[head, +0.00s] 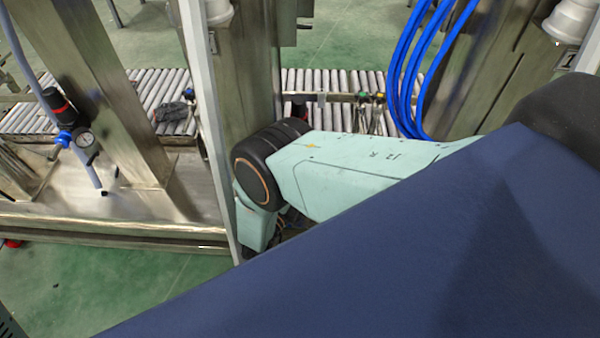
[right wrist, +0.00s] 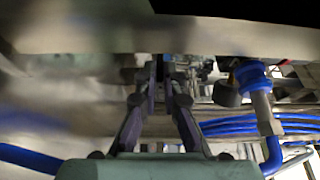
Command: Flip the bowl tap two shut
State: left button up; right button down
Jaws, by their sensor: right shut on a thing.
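My right gripper (right wrist: 161,82) shows in the right wrist view, its two dark fingers drawn together just under a pale metal edge. It is shut on a small dark part between the fingertips. The part is blurred and mostly hidden, so I cannot tell if it is the handle of bowl tap two. In the head view, my pale green right arm reaches in from the right, and its gripper is hidden behind the arm and a metal upright. The bowl tap cannot be made out there. My left gripper is in neither view.
A blue-collared fitting (right wrist: 252,76) with a dark round part stands right of the fingers. Blue hoses (head: 408,68) hang at upper right. A roller conveyor (head: 150,97) runs behind steel posts. A dark blue surface fills the lower right.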

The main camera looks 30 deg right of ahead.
jog(key=shift+w, duration=0.1)
jog(key=c, duration=1.8)
grip_release()
jog(key=shift+o, duration=0.2)
jog(key=shift+d, duration=0.1)
